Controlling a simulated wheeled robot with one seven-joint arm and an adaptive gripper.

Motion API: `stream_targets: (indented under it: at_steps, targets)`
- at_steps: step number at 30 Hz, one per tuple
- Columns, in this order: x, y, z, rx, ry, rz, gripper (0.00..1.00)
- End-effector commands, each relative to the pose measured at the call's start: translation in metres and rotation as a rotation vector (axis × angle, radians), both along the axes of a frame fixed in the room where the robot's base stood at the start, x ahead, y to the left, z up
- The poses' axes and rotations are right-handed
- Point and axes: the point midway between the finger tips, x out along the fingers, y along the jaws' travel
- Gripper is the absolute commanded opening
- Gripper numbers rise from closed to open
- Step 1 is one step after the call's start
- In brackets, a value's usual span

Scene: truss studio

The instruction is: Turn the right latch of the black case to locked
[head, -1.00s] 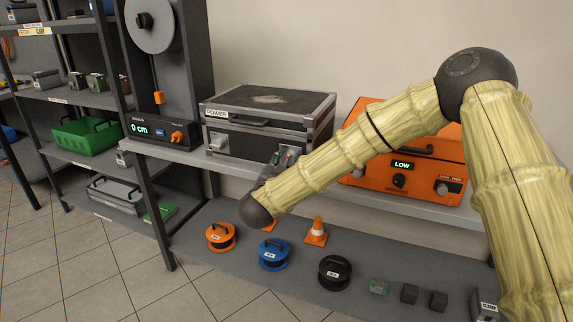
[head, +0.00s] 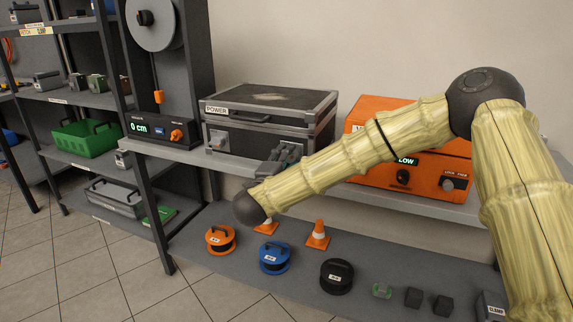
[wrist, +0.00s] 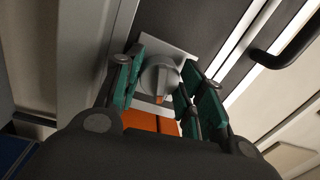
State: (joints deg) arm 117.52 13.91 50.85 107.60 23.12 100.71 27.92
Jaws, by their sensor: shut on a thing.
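The black case (head: 268,122) with metal edges and a POWER label stands closed on the grey shelf. Its left latch (head: 218,140) shows on the front. My gripper (head: 286,153) is at the right part of the case front and hides the right latch in the head view. In the wrist view the right latch (wrist: 158,78) is a round grey knob on a pale square plate, with an orange mark at its lower edge. The teal-padded fingers of my gripper (wrist: 164,74) are shut on this knob, one on each side.
An orange case (head: 380,165) with a LOW display stands right, partly behind my arm. A panel reading 0 cm (head: 140,127) stands left.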

Motion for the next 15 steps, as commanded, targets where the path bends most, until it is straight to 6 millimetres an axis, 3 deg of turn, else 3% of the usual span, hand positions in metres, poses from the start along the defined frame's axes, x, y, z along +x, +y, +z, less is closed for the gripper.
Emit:
stream_targets:
  at_steps: [15]
  targets:
    - [-0.0002, 0.0003, -0.0028, 0.277, -0.12, -0.001, 0.15]
